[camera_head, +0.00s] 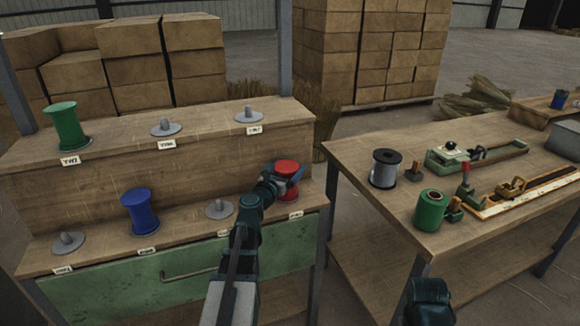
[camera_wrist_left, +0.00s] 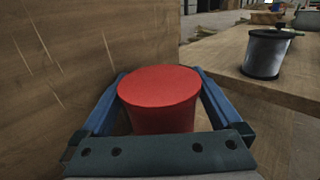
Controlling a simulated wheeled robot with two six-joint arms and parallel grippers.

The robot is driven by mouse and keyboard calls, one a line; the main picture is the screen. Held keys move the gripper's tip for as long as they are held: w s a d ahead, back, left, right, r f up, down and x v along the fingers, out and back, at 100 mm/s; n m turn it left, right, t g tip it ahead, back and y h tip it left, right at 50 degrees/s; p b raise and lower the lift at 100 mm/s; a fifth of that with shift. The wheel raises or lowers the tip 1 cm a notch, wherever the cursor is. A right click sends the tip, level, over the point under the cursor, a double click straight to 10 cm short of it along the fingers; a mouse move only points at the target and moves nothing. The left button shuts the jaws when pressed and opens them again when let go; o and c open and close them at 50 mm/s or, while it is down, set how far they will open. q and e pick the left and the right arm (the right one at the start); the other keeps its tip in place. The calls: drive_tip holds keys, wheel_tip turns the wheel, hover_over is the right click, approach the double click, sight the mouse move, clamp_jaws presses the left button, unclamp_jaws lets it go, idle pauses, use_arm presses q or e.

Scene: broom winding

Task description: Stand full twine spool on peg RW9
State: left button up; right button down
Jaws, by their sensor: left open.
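A red spool (camera_head: 287,178) stands upright at the right end of the rack's lower shelf, above a small label I cannot read. My left gripper (camera_head: 283,174) is open, with its blue fingers on either side of this spool. In the left wrist view the red spool (camera_wrist_left: 160,97) sits between the two fingers; contact is hard to tell. Empty grey pegs stand on the lower shelf (camera_head: 219,209) and (camera_head: 68,242) and on the upper shelf (camera_head: 166,127) and (camera_head: 248,115). I cannot make out which label reads RW9.
A blue spool (camera_head: 139,210) stands on the lower shelf and a green spool (camera_head: 67,125) on the upper one. A gap separates rack and bench.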

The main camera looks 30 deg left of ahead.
use_arm(q)
drive_tip(key=s, duration=0.9)
drive_tip(key=shift+s+d, duration=0.15)
drive_tip(key=shift+d, duration=0.15)
idle(0.8)
